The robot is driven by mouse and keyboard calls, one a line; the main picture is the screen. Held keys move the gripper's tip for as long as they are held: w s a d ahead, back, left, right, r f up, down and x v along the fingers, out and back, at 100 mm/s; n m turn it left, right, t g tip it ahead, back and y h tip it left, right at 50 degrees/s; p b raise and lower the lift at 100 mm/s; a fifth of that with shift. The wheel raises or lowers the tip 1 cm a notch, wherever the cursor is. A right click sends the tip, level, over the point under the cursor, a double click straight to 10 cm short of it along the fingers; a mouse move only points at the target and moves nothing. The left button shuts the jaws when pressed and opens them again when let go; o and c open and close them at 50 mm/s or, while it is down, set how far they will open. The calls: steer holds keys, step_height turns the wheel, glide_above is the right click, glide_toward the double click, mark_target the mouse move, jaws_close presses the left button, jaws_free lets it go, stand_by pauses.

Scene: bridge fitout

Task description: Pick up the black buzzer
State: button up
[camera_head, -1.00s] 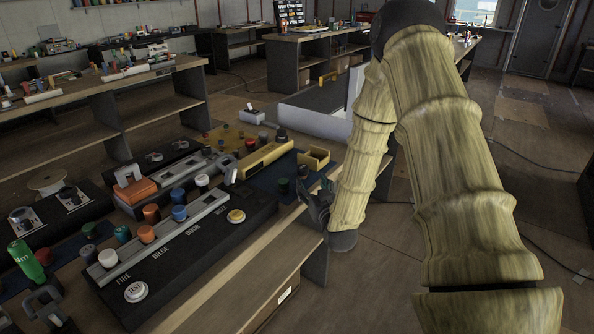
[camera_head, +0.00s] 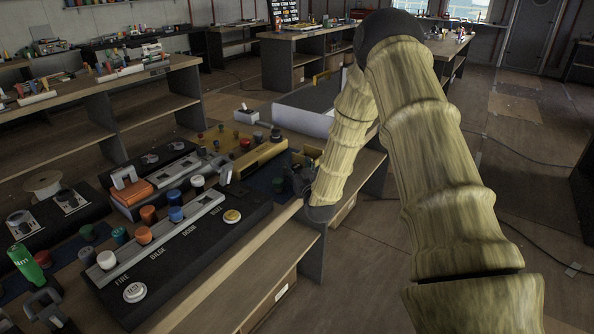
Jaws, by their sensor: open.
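A small black round piece (camera_head: 276,134), which may be the black buzzer, stands at the far end of the yellow box on the bench. I cannot tell for sure that it is the buzzer. My gripper (camera_head: 300,186) is low over the bench's right edge, beside the blue mat, nearer to me than the black piece and apart from it. It is open, dark and small in the picture, and partly hidden by my arm. A dark green cylinder (camera_head: 278,185) stands on the mat just left of my gripper.
A black panel (camera_head: 190,262) with a white strip and coloured caps fills the bench's near part. The yellow box (camera_head: 262,157), an orange piece (camera_head: 131,190) and a green can (camera_head: 26,264) stand around it. A grey-white bin (camera_head: 304,119) lies beyond.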

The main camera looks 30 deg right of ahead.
mark_target(297, 167)
steer(key=shift+w, duration=0.15)
steer(key=c, duration=1.1)
steer(key=shift+r, duration=0.1)
steer(key=shift+c, duration=0.2)
steer(key=shift+r, duration=0.9)
steer(key=shift+r+b, duration=0.35)
steer(key=shift+r, duration=0.5)
steer(key=s+a+r+b, duration=0.1)
steer(key=s+a, duration=0.8)
steer(key=s, duration=0.3)
steer(key=shift+s+a+r+b, duration=0.2)
steer(key=shift+s+a+b, duration=0.1)
steer(key=shift+s+a, duration=0.05)
